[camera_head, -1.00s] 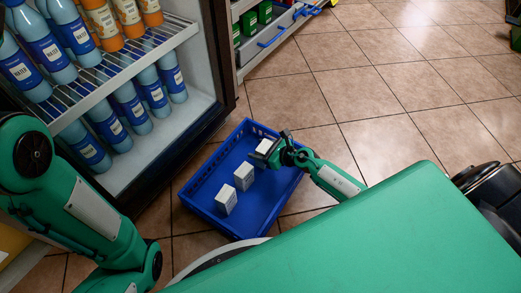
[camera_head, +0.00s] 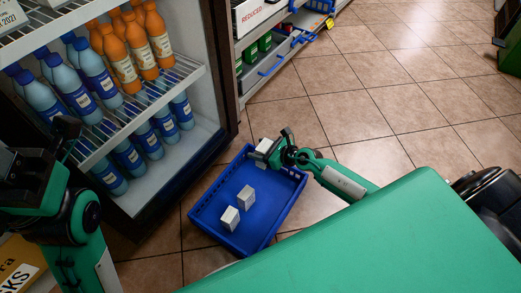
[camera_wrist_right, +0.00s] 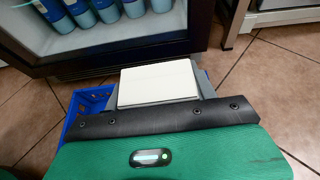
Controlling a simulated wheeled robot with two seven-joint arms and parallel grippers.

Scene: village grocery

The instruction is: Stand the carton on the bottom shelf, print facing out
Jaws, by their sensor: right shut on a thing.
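My right gripper (camera_head: 274,150) is shut on a white carton (camera_head: 263,146) at the far edge of the blue crate. The carton also shows in the right wrist view (camera_wrist_right: 157,83), with a plain white face and no print visible. The open fridge's bottom shelf (camera_head: 185,151) holds a row of blue bottles (camera_head: 147,141) at the left. Bare shelf shows in front of and to the right of them.
The blue crate (camera_head: 205,193) stands on the floor beside the fridge with two more white cartons (camera_head: 246,197) in it. A wire shelf (camera_head: 165,89) with orange and blue bottles hangs above the bottom shelf. Tiled floor (camera_head: 380,90) is clear to the right.

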